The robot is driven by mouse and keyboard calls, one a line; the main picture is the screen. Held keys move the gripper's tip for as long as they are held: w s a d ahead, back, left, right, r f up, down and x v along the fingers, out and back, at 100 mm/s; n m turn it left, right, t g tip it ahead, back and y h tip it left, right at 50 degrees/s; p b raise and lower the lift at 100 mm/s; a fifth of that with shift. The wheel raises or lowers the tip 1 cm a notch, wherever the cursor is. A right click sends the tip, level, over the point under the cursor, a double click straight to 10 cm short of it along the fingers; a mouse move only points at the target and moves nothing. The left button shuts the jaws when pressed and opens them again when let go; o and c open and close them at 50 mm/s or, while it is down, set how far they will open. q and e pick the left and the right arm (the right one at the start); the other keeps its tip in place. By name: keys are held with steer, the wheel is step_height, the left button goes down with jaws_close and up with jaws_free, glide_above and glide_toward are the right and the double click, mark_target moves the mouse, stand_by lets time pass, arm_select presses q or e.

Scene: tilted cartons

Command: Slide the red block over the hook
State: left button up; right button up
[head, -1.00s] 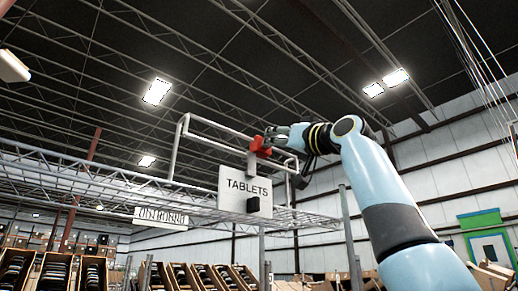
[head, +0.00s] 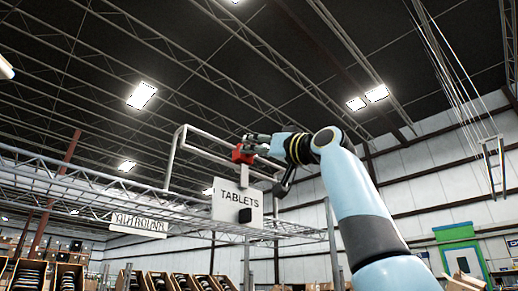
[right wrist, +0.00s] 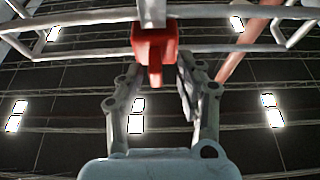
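The red block (head: 243,154) is high up, at the top of a pale upright piece (head: 244,170) above the white TABLETS sign (head: 238,205). In the right wrist view the block (right wrist: 153,45) has a narrow tab pointing toward my gripper, and the pale piece (right wrist: 152,12) meets its far side. The hook itself is not clearly distinguishable. My right gripper (head: 256,143) is at the block; in the wrist view its fingers (right wrist: 160,78) stand apart on either side of the tab, with visible gaps. My left gripper is not in view.
A black box (head: 245,216) is on the sign's face. Tilted cartons (head: 160,282) stand below. Open air surrounds my right arm above.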

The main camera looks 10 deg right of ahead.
steer(key=v, duration=1.2)
